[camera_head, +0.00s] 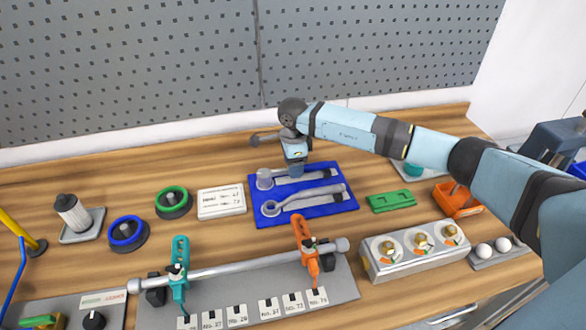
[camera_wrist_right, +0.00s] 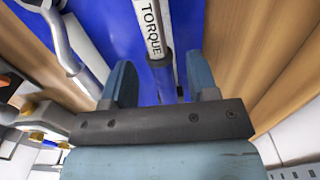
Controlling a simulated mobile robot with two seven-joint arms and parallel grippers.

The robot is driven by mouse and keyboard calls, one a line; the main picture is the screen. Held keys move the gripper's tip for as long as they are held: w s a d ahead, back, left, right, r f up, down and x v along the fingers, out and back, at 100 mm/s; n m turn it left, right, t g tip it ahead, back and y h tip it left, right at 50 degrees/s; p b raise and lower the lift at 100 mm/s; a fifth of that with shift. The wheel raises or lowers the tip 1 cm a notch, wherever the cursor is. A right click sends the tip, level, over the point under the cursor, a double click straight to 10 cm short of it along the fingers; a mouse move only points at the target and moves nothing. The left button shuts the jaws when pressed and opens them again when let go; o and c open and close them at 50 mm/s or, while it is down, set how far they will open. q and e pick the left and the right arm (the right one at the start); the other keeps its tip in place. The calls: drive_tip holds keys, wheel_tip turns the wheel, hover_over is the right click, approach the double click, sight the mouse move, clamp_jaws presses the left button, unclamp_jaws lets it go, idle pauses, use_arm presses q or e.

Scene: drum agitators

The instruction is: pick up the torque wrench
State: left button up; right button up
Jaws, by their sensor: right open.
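The torque wrench (camera_head: 265,180) lies on the blue mat (camera_head: 349,203), along its back side. Its round head is at the left, and my right gripper hides part of its shaft in the head view. My right gripper (camera_head: 296,172) points down over the shaft. In the right wrist view the open fingers (camera_wrist_right: 162,82) stand either side of the wrench, whose shaft (camera_wrist_right: 153,30) carries a white "TORQUE" label. I cannot tell whether the fingers touch it. A second grey wrench (camera_head: 300,202) lies in front on the same mat. My left gripper is out of view.
A white label box (camera_head: 221,202) stands left of the mat and a green block (camera_head: 391,202) right of it. In front is a rail with a teal clamp (camera_head: 179,270) and an orange clamp (camera_head: 306,245). A gauge box (camera_head: 415,252) stands front right. A pegboard (camera_head: 150,60) rises behind.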

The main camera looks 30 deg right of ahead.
wheel_tip(320, 180, down, 3)
drive_tip(key=shift+r, duration=0.2)
clamp_jaws()
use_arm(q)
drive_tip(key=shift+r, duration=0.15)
use_arm(e)
drive_tip(key=shift+r, duration=0.1)
